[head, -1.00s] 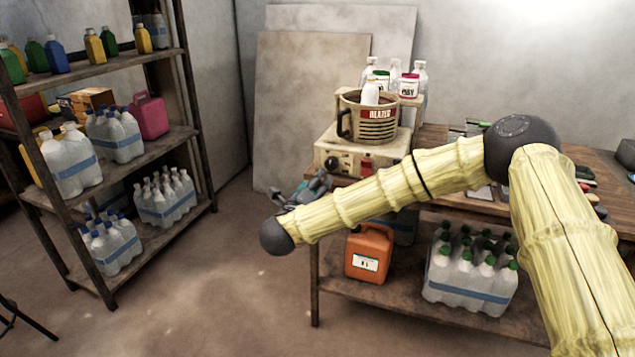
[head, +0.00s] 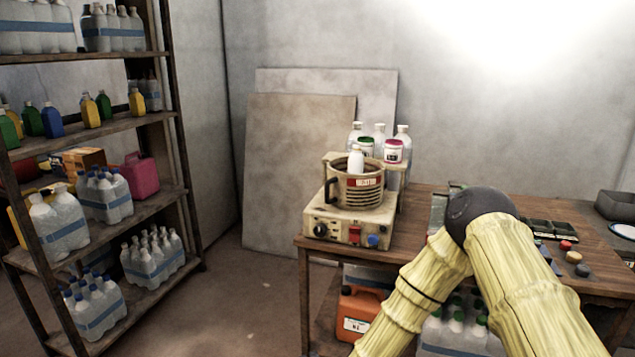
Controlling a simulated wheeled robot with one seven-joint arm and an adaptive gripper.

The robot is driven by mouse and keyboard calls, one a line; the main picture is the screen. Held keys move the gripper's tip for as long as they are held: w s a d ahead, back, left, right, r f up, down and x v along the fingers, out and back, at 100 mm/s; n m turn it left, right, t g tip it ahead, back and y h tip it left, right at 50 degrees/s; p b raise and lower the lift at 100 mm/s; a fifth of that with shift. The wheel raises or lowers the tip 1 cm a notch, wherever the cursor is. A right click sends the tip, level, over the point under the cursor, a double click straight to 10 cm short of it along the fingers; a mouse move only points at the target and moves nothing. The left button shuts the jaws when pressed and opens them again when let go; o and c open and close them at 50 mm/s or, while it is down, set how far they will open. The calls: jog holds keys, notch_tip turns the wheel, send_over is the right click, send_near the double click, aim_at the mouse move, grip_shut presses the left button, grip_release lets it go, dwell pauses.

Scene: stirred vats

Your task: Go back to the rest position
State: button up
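My arm, in yellow bamboo-like links with a dark elbow, reaches in from the lower right of the head view and bends down out of the bottom edge. My gripper is out of view below the picture. A vat (head: 357,190) with a dark handle and a red label stands on a cream stirrer base (head: 350,220) at the left end of the wooden table (head: 425,205). A white bottle (head: 355,161) shows at the vat's mouth; whether it is inside or behind cannot be told.
Two lidded jars (head: 393,150) and several clear bottles (head: 403,133) stand behind the vat. Small coloured pieces (head: 566,245) and dark trays (head: 553,229) lie at the table's right. An orange canister (head: 357,312) sits below. A loaded shelf (head: 180,135) stands left; the floor between is clear.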

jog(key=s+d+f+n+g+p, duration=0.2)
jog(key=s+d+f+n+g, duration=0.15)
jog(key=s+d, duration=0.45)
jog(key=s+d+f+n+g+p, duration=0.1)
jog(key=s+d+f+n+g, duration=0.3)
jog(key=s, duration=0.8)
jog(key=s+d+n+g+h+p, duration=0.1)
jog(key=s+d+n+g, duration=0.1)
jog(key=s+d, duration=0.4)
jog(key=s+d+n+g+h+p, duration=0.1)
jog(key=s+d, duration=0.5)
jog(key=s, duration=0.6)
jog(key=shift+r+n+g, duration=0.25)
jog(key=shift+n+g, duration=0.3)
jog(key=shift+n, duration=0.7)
